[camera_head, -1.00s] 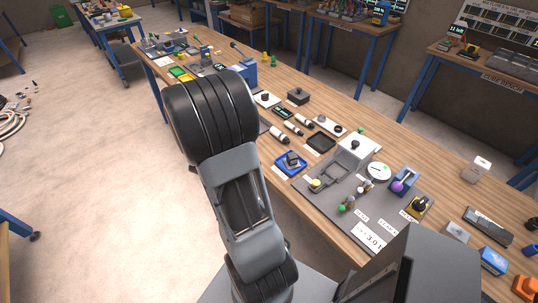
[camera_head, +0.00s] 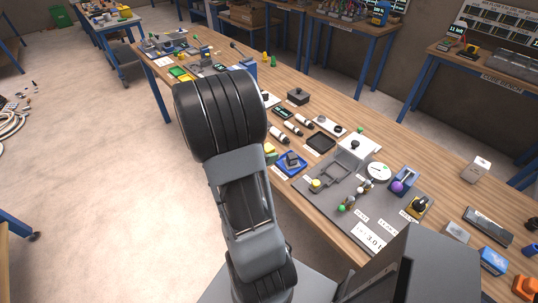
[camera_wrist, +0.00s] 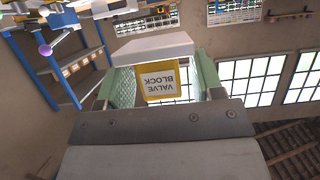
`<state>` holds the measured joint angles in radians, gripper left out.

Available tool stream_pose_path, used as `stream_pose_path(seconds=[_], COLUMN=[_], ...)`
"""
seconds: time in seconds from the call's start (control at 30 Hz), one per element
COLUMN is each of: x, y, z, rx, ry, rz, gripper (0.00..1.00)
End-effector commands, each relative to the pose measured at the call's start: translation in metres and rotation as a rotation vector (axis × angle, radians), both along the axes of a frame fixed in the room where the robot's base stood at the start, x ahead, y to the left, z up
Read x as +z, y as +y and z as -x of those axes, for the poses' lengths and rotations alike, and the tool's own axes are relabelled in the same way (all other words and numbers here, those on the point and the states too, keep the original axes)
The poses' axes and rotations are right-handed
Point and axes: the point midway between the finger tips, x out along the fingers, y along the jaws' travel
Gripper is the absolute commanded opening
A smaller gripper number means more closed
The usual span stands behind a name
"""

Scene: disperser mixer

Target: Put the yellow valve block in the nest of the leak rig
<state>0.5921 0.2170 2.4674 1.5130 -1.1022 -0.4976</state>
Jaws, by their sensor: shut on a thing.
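My gripper (camera_wrist: 160,92) is shut on the yellow valve block (camera_wrist: 168,84) in the wrist view. The block has a white slab-like end and a "VALVE BLOCK" label that reads upside down; pale green fingers are on both sides. In the head view my arm hides most of the gripper; a small yellow patch (camera_head: 269,148) shows just right of the arm, probably the held block. The leak rig (camera_head: 382,212) is a grey plate on the bench, right of my arm. Its nest (camera_head: 333,177) looks like a grey rectangular frame, with no block visible in it.
A blue tray (camera_head: 291,163) with a grey part sits left of the rig. A black tray (camera_head: 320,143) and white-and-black cylinders lie behind. The rig carries a round gauge (camera_head: 379,172), a purple-knobbed lever (camera_head: 397,187) and a yellow-and-black knob (camera_head: 418,206).

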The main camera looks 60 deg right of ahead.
Motion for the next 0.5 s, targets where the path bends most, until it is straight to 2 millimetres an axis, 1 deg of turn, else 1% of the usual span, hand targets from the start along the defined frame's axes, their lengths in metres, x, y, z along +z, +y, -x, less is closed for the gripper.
stream_pose_path(seconds=[0.07, 0.17, 0.47, 0.5], x=[-0.001, -0.008, -0.039, -0.046], y=[-0.004, -0.015, -0.079, -0.085], z=[-0.002, -0.008, -0.041, -0.044], rx=[0.0, -0.002, -0.001, -0.001], ry=[-0.001, 0.0, 0.001, 0.003], rz=[0.001, -0.001, -0.001, -0.002], gripper=[0.3, 0.3, 0.3, 0.3])
